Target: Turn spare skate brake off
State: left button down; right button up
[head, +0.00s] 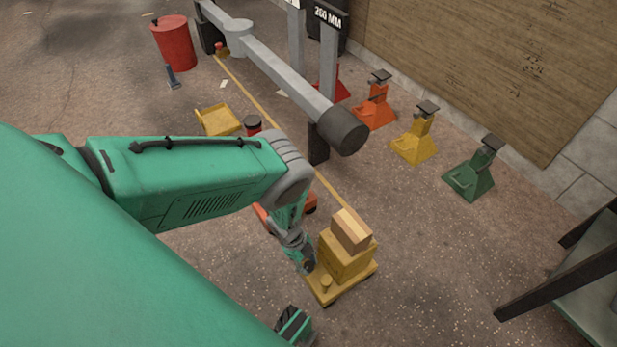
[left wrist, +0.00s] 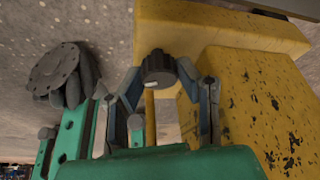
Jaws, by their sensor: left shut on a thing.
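A yellow skate (head: 358,282) stands on the floor at lower middle in the head view, with a yellow block and wooden packing on it. A small yellow post (head: 326,284) rises from its near corner. My left gripper (head: 307,264) reaches down beside this corner. In the left wrist view, a dark ribbed round knob (left wrist: 158,68) sits between the fingertips of my left gripper (left wrist: 160,82), which is shut on it. A thin yellow rod shows below the knob.
A long grey beam (head: 285,70) ends in a dark round cap behind my arm. Orange (head: 374,108), yellow (head: 414,142) and green (head: 472,175) stands line the wall. A dark-framed bench (head: 560,265) is at right. Floor between skate and bench is clear.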

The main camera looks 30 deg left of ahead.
pick_arm(q)
jog(key=c, duration=1.2)
grip_release()
jog(key=v, duration=1.2)
jog(key=shift+a, duration=0.1)
